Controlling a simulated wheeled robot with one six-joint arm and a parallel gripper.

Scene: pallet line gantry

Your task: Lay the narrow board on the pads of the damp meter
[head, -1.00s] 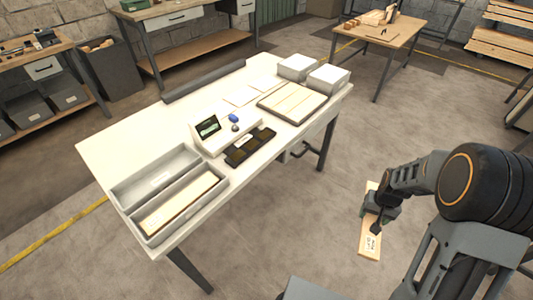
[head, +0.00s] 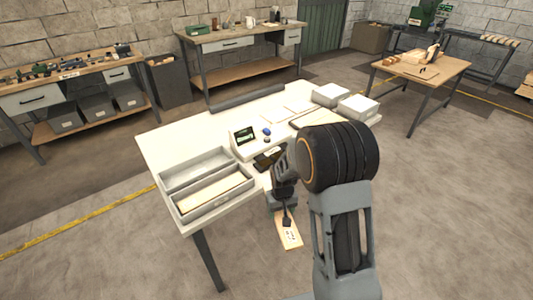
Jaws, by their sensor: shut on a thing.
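My gripper (head: 284,209) is shut on a narrow light-wood board (head: 288,232) with a white printed label at its lower end. The board hangs beyond the table's front edge, above the floor, and my gripper hides its upper part. The damp meter (head: 245,138) stands on the white table, a pale box with a dark green screen and a blue item beside the screen. Its dark pads (head: 262,161) lie in front of it, largely hidden behind my arm.
A grey two-compartment tray (head: 196,213) sits at the table's left end, with a board in its front compartment. White boxes (head: 358,108) stand at the far right end. A dark bar (head: 247,97) lies along the back edge. Open floor surrounds the white table (head: 152,150).

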